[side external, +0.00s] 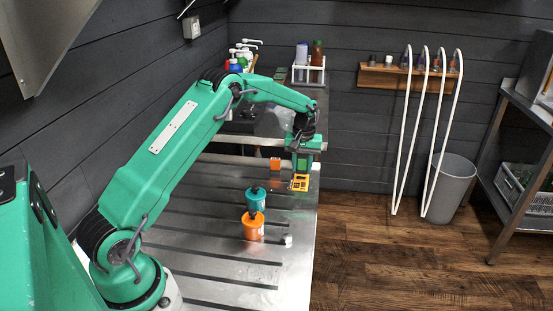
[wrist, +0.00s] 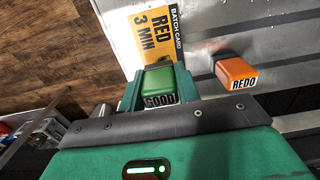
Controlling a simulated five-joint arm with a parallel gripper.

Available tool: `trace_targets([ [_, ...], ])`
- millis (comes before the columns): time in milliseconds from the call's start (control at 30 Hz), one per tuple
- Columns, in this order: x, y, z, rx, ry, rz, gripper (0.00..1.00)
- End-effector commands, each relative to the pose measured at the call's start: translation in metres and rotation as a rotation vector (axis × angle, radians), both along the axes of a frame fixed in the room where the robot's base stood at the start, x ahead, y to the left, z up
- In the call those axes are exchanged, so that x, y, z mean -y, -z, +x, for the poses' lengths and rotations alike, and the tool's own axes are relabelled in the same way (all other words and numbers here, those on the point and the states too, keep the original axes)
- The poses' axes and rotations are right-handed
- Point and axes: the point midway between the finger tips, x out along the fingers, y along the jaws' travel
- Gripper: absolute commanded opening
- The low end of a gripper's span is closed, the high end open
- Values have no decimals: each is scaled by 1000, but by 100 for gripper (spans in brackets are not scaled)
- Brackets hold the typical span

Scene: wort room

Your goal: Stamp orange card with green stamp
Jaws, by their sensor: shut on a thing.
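The green stamp (wrist: 167,80), marked GOOD, sits between the two fingers of my gripper (wrist: 158,88) in the wrist view. My gripper is shut on it. In the side view my gripper (side external: 301,165) points down over the far right part of the steel counter. The orange card (wrist: 152,38), marked BATCH CARD, RED 3 MIN, lies just beyond the stamp in the wrist view, its near part hidden by stamp and fingers. The card also shows below my gripper in the side view (side external: 300,184). I cannot tell whether stamp and card touch.
An orange block marked REDO (wrist: 237,72) is beside the card; it shows left of my gripper in the side view (side external: 275,164).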

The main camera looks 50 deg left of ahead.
Motion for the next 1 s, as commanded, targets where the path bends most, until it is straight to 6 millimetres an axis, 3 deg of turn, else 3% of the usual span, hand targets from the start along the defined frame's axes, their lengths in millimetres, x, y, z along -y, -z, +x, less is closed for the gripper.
trace_targets([
  [700, 0, -41, 1, 2, 0, 1, 18],
  [1000, 0, -47, 0, 1, 0, 1, 18],
])
